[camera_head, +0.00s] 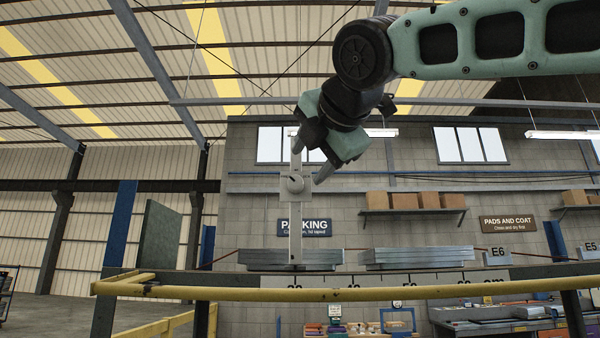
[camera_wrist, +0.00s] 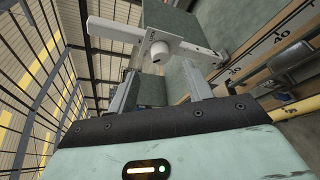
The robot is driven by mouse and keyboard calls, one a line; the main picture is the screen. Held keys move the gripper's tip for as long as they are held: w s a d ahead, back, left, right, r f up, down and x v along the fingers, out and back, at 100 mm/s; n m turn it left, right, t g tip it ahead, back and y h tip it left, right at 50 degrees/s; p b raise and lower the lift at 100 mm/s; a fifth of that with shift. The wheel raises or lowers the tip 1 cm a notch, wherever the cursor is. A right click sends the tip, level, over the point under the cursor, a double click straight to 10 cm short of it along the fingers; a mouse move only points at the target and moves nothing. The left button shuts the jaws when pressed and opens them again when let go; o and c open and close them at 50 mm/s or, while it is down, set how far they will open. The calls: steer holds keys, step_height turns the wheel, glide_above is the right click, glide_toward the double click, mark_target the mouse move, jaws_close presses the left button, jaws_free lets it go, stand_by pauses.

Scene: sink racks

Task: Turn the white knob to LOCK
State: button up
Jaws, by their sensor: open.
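The white knob (camera_head: 293,184) sits on a small pale square plate fixed to a tall white post (camera_head: 295,235) in the head view. In the wrist view the knob (camera_wrist: 160,48) faces me, with the post (camera_wrist: 117,31) running across behind it. My gripper (camera_head: 309,161) is open and empty, close above and to the right of the knob in the head view. In the wrist view its two fingers (camera_wrist: 160,88) stand apart with the knob beyond the gap between their tips; I see no contact.
A yellow rail (camera_head: 350,293) runs across below. Stacked grey sheets (camera_head: 415,256) lie to the right of the post and more lie around its foot. A shelf with boxes (camera_head: 412,211) hangs on the back wall. The air left of the post is clear.

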mark_target(299, 180)
steer(key=p+x, duration=0.1)
steer(key=x, duration=0.5)
steer(key=shift+w+a+f, duration=0.1)
steer(key=shift+w, duration=0.15)
steer(key=c, duration=1)
